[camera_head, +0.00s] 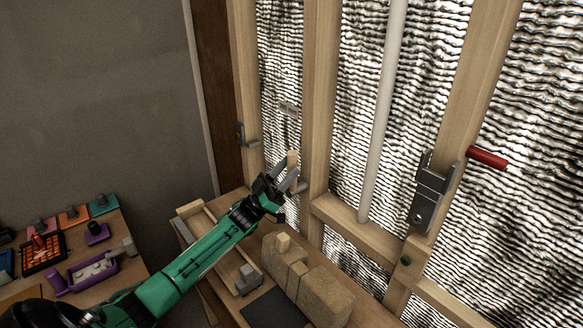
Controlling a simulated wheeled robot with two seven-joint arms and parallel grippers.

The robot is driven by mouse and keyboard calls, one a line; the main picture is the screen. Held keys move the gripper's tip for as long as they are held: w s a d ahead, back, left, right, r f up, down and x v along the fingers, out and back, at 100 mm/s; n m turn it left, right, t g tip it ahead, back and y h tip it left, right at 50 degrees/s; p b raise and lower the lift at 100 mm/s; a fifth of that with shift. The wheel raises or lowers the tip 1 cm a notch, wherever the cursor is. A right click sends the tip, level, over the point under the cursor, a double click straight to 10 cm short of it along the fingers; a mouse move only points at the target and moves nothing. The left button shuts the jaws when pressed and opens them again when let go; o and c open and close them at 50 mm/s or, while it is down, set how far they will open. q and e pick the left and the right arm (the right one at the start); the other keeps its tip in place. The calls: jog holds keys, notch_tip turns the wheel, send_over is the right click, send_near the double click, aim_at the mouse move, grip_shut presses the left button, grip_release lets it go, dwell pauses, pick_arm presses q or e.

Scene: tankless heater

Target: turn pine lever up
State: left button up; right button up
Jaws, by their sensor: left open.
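A small pale wood-coloured piece (292,158), which looks like the pine lever, stands upright between the wall studs. My left gripper (283,174) is open, its fingertips just below and left of that piece. They overlap it in the picture; I cannot tell whether they touch it. The lower part of the piece and its mount are hidden behind the gripper. My green left arm reaches up from the lower left. My right gripper is not in view.
A grey metal bracket (430,193) and a red handle (487,157) are on the right stud. A white pipe (382,110) runs down the wall. Wooden blocks (322,294) sit on the bench below. A side table at left holds coloured trays and a purple bin (92,270).

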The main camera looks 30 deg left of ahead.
pick_arm(q)
jog(key=s+a+b, duration=0.2)
jog(key=s+a, duration=0.5)
jog(key=s, duration=0.3)
jog(key=shift+a+f, duration=0.25)
jog(key=shift+f, duration=0.05)
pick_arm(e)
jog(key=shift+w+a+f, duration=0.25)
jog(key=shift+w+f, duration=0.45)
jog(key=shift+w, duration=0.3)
pick_arm(q)
jog(key=shift+s, duration=0.1)
